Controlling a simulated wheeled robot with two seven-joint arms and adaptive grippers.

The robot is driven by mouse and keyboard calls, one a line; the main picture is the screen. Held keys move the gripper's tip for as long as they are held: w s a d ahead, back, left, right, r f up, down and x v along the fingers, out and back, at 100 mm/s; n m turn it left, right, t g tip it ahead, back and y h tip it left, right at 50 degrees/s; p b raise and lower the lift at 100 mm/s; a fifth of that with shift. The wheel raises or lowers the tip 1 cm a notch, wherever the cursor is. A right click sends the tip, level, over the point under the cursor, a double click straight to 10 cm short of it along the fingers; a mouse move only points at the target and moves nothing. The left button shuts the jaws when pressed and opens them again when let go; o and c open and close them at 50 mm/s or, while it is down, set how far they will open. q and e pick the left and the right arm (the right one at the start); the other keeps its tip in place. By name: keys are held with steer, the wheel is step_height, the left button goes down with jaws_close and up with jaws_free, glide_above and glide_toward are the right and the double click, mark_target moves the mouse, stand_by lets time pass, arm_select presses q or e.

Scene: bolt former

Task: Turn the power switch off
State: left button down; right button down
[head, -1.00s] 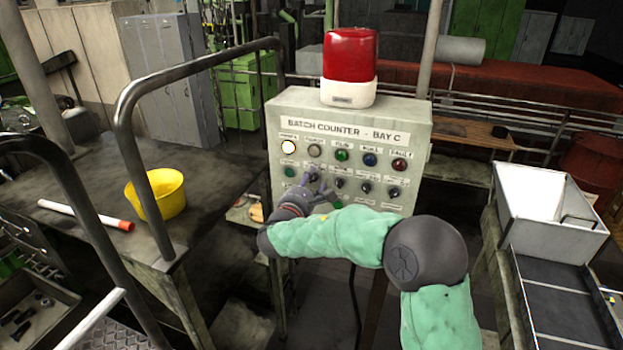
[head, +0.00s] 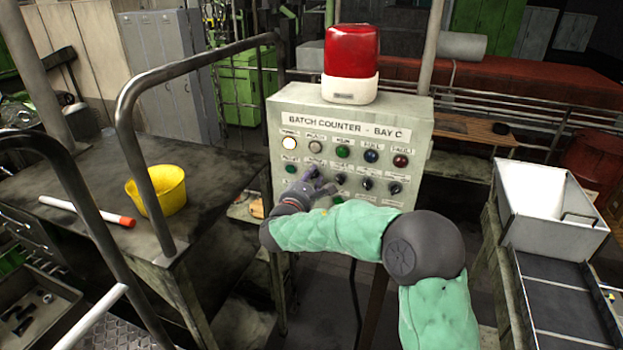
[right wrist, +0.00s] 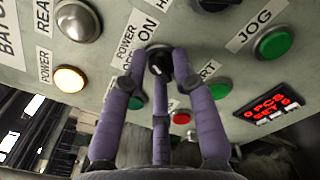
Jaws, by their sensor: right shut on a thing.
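The power switch (right wrist: 158,54) is a black rotary knob on the pale panel of the batch counter box (head: 420,130). In the right wrist view it sits beside a label (right wrist: 136,38) reading POWER, OFF and ON. My right gripper (head: 314,184) reaches the panel's lower left part in the head view. In the right wrist view its purple fingers (right wrist: 157,80) are closed around the knob, partly hiding it. The knob's exact pointing direction is unclear. A white lamp (head: 289,143) on the panel is lit. My left gripper is not in view.
Other buttons and knobs sit close by, including a green JOG button (right wrist: 273,43) and a red display (right wrist: 272,98). A red beacon (head: 352,55) tops the box. A yellow bucket (head: 160,195) stands on the left bench; a white bin (head: 550,215) stands at right.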

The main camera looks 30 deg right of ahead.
steer(key=n, duration=0.3)
steer(key=n+p, duration=0.1)
steer(key=n, duration=0.3)
steer(key=r+n+p, duration=0.1)
steer(key=n, duration=0.3)
steer(key=shift+w, duration=0.1)
steer(key=shift+n, duration=0.3)
stand_by(0.4)
steer(key=c, duration=1)
jaws_free()
steer(key=shift+f, duration=0.3)
